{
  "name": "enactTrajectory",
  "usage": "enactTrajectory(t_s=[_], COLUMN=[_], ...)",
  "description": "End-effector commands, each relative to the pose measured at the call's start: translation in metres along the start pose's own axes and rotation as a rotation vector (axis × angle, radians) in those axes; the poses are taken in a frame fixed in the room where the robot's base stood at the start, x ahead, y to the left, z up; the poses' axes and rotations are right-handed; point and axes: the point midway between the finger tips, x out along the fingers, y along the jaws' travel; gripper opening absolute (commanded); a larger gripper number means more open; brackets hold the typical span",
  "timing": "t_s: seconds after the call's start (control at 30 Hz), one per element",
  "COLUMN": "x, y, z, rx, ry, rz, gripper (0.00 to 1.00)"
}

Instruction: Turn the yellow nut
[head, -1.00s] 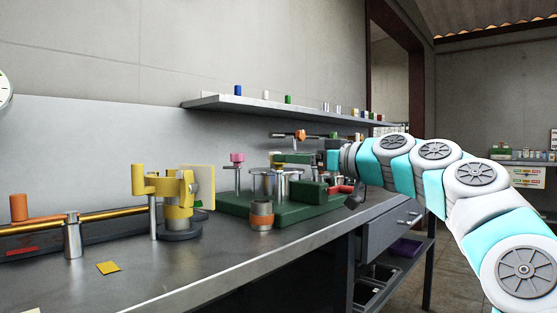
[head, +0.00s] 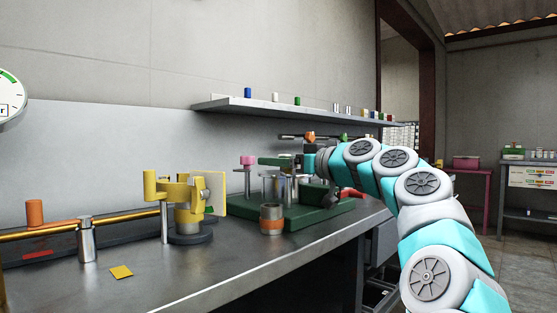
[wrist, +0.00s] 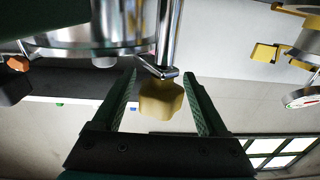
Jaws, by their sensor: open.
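The yellow nut (wrist: 162,99) shows in the wrist view as a rounded, lobed block beside the lower end of a thin metal rod. My gripper (wrist: 160,76) is open, with one green finger on each side of the nut. A gap shows between the nut and each finger. In the head view my gripper (head: 303,163) is over the green fixture (head: 315,213) on the bench. I cannot make out the nut there; my gripper and the fixture parts crowd that spot.
A shiny metal vessel (wrist: 90,28) is close above the fingers in the wrist view. On the bench stand a copper-topped cylinder (head: 271,219), a pink knob (head: 247,160) and a yellow clamp (head: 187,192). A shelf (head: 290,108) runs behind. The bench front is mostly clear.

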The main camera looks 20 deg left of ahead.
Motion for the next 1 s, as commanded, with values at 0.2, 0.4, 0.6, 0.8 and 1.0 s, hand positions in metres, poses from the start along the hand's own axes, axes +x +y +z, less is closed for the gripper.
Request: enactTrajectory(t_s=[0.2, 0.4, 0.6, 0.8, 1.0], x=[0.0019, 0.0018, 0.0017, 0.0017, 0.0018], y=[0.0001, 0.0001, 0.0002, 0.0000, 0.0000], z=[0.0002, 0.0003, 0.0003, 0.0003, 0.0004], rx=[0.000, 0.000, 0.000, 0.000, 0.000], ry=[0.000, 0.000, 0.000, 0.000, 0.000], rz=[0.000, 0.001, 0.001, 0.000, 0.000], gripper=[0.76, 0.62, 0.40, 0.17, 0.00])
